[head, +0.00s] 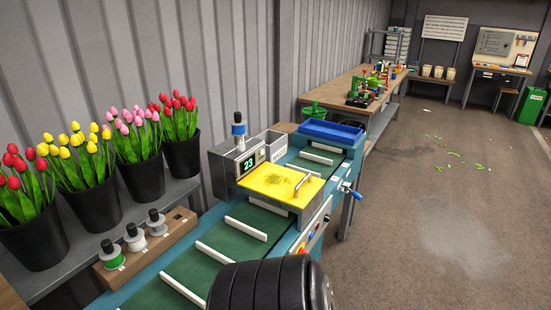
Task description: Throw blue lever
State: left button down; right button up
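The blue lever (351,191) sticks out from the right side of the teal conveyor machine, near its far end. It is small in this view, and its exact position is hard to read. The machine carries a box with a yellow lid (272,184), a metal handle on the lid and a green display reading 23. Neither my left nor my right gripper shows in the head view, and nothing is seen touching the lever.
Black buckets of tulips (92,205) stand along the left wall. Spools (134,238) sit on a wooden block beside the green belt (215,262). A blue tray (331,132) is at the belt's far end. A workbench (342,90) stands beyond. The floor at right is mostly open.

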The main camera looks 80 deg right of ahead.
aim_at(356, 194)
jog(key=z, duration=3.45)
jog(key=i+l+u, duration=0.2)
jog(key=i+l, duration=1.1)
jog(key=i+l+u, duration=0.1)
jog(key=u, duration=1.5)
jog(key=k+l, duration=0.05)
